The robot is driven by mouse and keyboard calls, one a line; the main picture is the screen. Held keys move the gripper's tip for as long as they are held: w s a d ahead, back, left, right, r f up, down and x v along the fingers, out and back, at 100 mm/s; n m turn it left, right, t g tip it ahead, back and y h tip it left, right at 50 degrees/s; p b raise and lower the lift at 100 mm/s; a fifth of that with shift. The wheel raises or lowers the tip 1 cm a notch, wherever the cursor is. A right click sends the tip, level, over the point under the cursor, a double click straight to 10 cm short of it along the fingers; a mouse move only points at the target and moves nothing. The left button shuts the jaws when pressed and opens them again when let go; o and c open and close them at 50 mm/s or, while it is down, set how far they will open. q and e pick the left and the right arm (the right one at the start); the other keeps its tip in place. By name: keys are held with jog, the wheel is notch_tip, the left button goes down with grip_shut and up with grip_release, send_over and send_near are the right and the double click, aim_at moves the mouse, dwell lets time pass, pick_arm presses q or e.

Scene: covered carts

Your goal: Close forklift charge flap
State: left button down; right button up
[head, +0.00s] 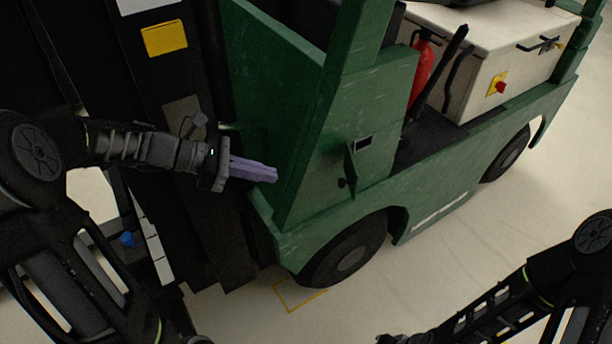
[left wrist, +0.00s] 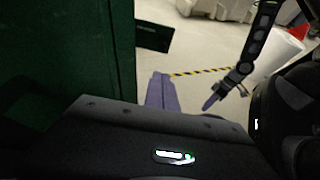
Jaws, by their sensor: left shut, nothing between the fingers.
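The green forklift (head: 330,130) stands ahead of me. On its side panel a small dark rectangular charge flap (head: 362,143) shows, with a narrow green edge beside it. In the left wrist view the flap (left wrist: 153,36) is a dark plate standing out from the green body, so it looks open. My left gripper (head: 253,171) is shut and empty, its purple fingers in front of the green body, left of the flap and apart from it. My right gripper (left wrist: 209,102) shows in the left wrist view as a purple fingertip, below and right of the flap; its opening is unclear.
The forklift's dark mast (head: 185,110) stands close to my left arm. A front wheel (head: 347,254) is below the panel. A red extinguisher (head: 422,72) and white battery box (head: 500,65) sit farther back.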

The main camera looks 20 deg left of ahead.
pick_arm(q)
jog(key=d+r+x, duration=0.1)
jog(key=x, duration=1.2)
jog(key=shift+w+r, duration=0.2)
jog(key=shift+r, duration=0.15)
